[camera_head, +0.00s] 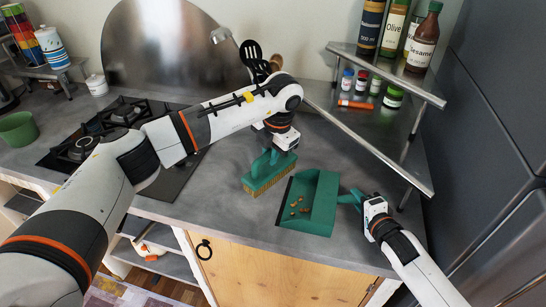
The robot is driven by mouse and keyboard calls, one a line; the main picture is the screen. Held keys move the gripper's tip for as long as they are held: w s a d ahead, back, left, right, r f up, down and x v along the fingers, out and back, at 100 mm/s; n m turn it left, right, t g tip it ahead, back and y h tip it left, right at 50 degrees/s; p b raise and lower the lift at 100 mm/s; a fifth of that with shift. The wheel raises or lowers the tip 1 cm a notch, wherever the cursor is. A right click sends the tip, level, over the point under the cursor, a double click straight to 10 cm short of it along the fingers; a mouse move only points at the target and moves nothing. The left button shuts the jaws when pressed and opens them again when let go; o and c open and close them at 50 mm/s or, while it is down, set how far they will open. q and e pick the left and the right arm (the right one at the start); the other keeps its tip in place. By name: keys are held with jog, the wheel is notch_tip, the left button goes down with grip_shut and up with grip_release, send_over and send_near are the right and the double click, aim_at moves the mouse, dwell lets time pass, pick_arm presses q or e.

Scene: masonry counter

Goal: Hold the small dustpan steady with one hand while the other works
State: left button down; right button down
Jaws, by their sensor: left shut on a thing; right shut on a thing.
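A small green dustpan (322,203) lies on the grey counter near its front edge, with several small brown bits (299,206) in it. My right gripper (362,202) is shut on the dustpan's handle at the right. A green brush (267,173) with tan bristles is upright on the counter, just left of the dustpan and apart from it. My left gripper (277,150) is shut on the top of the brush from above. Its fingertips are largely hidden by the wrist.
A metal shelf (375,62) with bottles stands at the back right, with small jars (392,97) below. A gas hob (100,130) lies left, under my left arm. A green bowl (18,130) is at the far left. A grey cabinet (490,110) bounds the right side.

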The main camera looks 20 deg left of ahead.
aim_at(278, 169)
pick_arm(q)
jog(key=m, duration=0.2)
jog(key=w+a+m, duration=0.1)
jog(key=m, duration=0.1)
jog(key=w+m+t+h, duration=0.1)
jog(key=m, duration=0.1)
jog(key=shift+a, duration=0.4)
jog(key=w+a+m+h, duration=0.3)
jog(key=w+a+m, duration=0.2)
jog(key=m, duration=1)
jog(key=x, duration=0.2)
jog(key=s+x, duration=0.1)
jog(key=x, duration=0.2)
jog(key=a+x, duration=0.1)
jog(key=x, duration=0.1)
jog(key=shift+s+f, duration=0.15)
jog(key=shift+f, duration=0.25)
jog(key=s+d, duration=0.1)
jog(key=d, duration=0.1)
jog(key=s+d, duration=0.2)
jog(key=d, duration=0.1)
jog(key=s+d, duration=0.1)
jog(key=d, duration=0.2)
jog(key=shift+s+d+r, duration=0.1)
jog(key=shift+s+r, duration=0.2)
jog(key=shift+s, duration=0.05)
jog(key=shift+r, duration=3.65)
